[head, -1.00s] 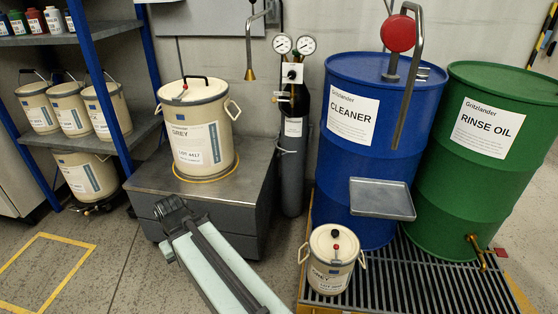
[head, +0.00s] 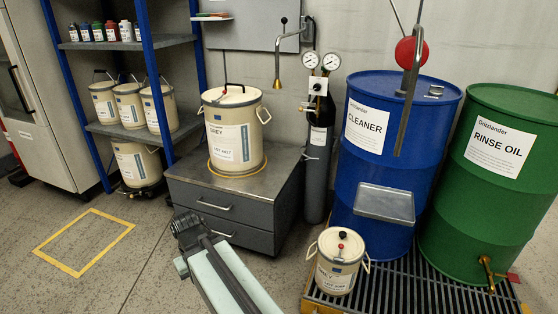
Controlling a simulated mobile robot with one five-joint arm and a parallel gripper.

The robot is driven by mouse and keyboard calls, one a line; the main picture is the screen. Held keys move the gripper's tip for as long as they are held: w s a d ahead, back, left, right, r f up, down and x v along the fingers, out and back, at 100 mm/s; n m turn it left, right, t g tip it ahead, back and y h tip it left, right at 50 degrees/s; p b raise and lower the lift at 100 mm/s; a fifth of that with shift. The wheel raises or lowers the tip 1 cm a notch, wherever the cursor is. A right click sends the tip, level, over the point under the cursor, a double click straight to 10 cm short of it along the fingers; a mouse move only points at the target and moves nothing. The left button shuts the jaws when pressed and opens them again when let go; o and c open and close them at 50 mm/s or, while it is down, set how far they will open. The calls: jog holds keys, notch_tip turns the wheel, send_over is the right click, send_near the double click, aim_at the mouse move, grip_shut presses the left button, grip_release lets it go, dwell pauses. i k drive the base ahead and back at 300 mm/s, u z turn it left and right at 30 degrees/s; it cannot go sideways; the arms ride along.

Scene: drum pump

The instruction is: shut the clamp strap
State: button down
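A dark gas cylinder (head: 319,150) stands upright against the wall, between the grey drawer cabinet and the blue drum. A thin pale loop (head: 308,157) sits at its left side below the label; it may be the clamp strap. It is too small to tell whether it is shut. My gripper (head: 184,226) is at the end of my arm, low in front of the drawer cabinet, well apart from the cylinder. It is seen from behind, and its fingertips cannot be made out. I see nothing held in it.
The drawer cabinet (head: 209,185) bears a cream pail (head: 231,148). A smaller pail (head: 336,277) stands on the grating (head: 420,285) before the blue drum (head: 376,192). A tray (head: 385,204) juts from that drum. A green drum (head: 485,220) is at right. Floor is clear at left.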

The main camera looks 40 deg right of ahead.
aim_at(301, 160)
jog(key=u, duration=0.3)
jog(key=i, duration=1)
jog(key=u, duration=0.05)
